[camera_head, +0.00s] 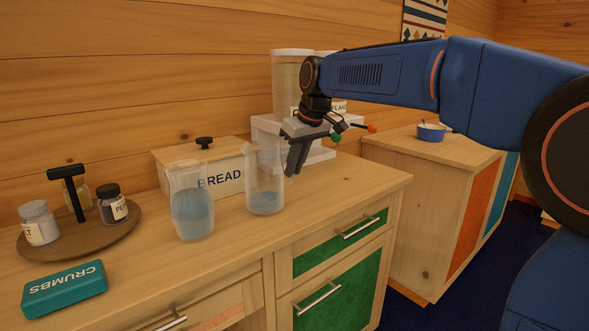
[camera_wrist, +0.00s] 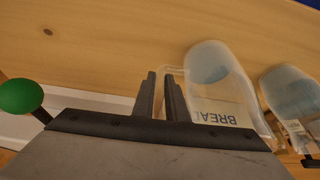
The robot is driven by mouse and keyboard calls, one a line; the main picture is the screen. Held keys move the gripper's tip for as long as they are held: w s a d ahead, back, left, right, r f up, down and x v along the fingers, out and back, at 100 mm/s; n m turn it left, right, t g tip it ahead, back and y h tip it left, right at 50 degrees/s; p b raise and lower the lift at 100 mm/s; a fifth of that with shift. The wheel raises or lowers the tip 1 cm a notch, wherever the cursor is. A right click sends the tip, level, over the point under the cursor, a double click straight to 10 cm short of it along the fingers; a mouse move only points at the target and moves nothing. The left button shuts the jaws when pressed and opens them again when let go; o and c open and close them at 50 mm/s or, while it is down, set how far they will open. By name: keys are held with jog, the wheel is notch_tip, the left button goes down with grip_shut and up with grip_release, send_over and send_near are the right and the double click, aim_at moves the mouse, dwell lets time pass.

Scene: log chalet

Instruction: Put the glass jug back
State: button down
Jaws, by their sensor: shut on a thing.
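Two clear glass jugs with bluish contents stand upright on the wooden counter in the head view. The right jug (camera_head: 265,182) is beside my gripper (camera_head: 291,172), whose fingers point down at its right side. In the wrist view my gripper (camera_wrist: 162,80) is shut on the handle of this jug (camera_wrist: 218,82). The jug's base looks to be at counter level; I cannot tell whether it touches. The left jug (camera_head: 192,205) stands apart, nearer the front, and also shows at the right of the wrist view (camera_wrist: 290,92).
A white BREAD box (camera_head: 218,168) stands behind the jugs. A round tray (camera_head: 110,238) with jars and a teal CRUMBS box (camera_head: 64,289) are left.

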jog(key=shift+f, duration=0.35)
jog(key=c, duration=1.8)
grip_release()
jog(key=shift+f, duration=0.15)
jog(key=shift+o, duration=0.2)
jog(key=v, duration=1.2)
jog(key=shift+d, duration=0.1)
